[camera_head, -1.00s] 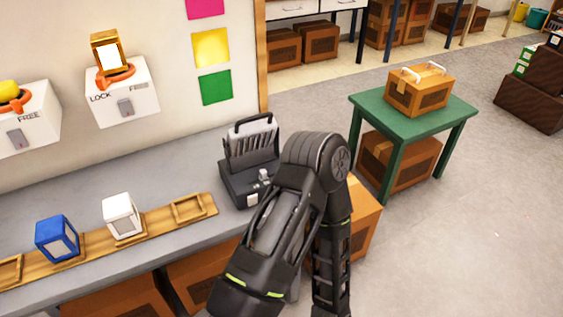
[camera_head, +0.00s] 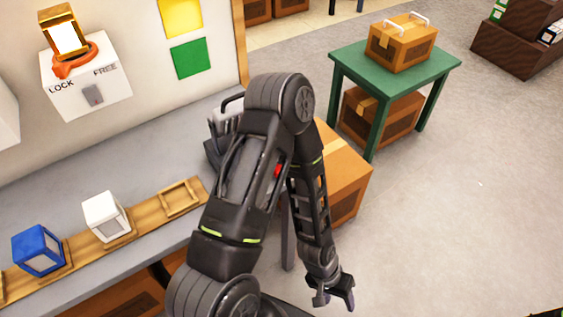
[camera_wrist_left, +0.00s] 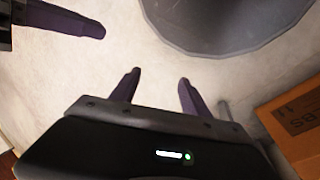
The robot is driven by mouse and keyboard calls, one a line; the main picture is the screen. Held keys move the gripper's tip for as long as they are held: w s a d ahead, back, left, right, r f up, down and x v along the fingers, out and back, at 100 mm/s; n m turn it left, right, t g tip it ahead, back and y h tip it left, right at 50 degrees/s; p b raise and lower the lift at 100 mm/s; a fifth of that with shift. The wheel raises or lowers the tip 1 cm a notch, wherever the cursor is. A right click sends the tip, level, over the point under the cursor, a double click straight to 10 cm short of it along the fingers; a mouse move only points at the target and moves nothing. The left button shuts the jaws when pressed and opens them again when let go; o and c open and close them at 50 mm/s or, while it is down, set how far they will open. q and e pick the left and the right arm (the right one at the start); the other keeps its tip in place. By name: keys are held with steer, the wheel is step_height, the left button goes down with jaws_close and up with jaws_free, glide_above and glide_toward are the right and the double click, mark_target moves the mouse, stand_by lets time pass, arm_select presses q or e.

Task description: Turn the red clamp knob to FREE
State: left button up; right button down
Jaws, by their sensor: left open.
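A gold-framed block (camera_head: 62,30) stands in or just behind the knob. My left gripper (camera_head: 335,300) hangs low over the floor, far right of the knob. Its two fingers (camera_wrist_left: 158,85) are apart and empty in the left wrist view. Part of what looks like my right gripper (camera_wrist_left: 65,18) shows at that view's upper left.
A grey bench (camera_head: 150,152) runs below the box, with a wooden rack (camera_head: 150,212) holding a white cube (camera_head: 105,215) and a blue cube (camera_head: 38,250). A black device (camera_head: 213,150) is partly hidden by my arm.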

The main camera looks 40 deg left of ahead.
arm_select(q)
steer(key=w+a+r+n+g+y+p, duration=0.1)
steer(key=w+a+r+n+g+p, duration=0.2)
steer(key=w+a+r, duration=0.75)
steer(key=w+a+r+n+y, duration=0.1)
steer(key=a+r+n, duration=0.2)
steer(key=a+r, duration=0.2)
steer(key=w+a+r+n+g+y+p, duration=0.1)
steer(key=a+r+n+y, duration=0.1)
steer(key=a+r, duration=0.4)
steer(key=w+a+r+n+y+p, duration=0.1)
steer(key=a+r+n, duration=0.3)
steer(key=r, duration=0.6)
steer(key=shift+w+a+r+g+y, duration=0.15)
steer(key=shift+w+a+g+y, duration=0.2)
steer(key=shift+a, duration=0.7)
steer(key=shift+s, duration=0.15)
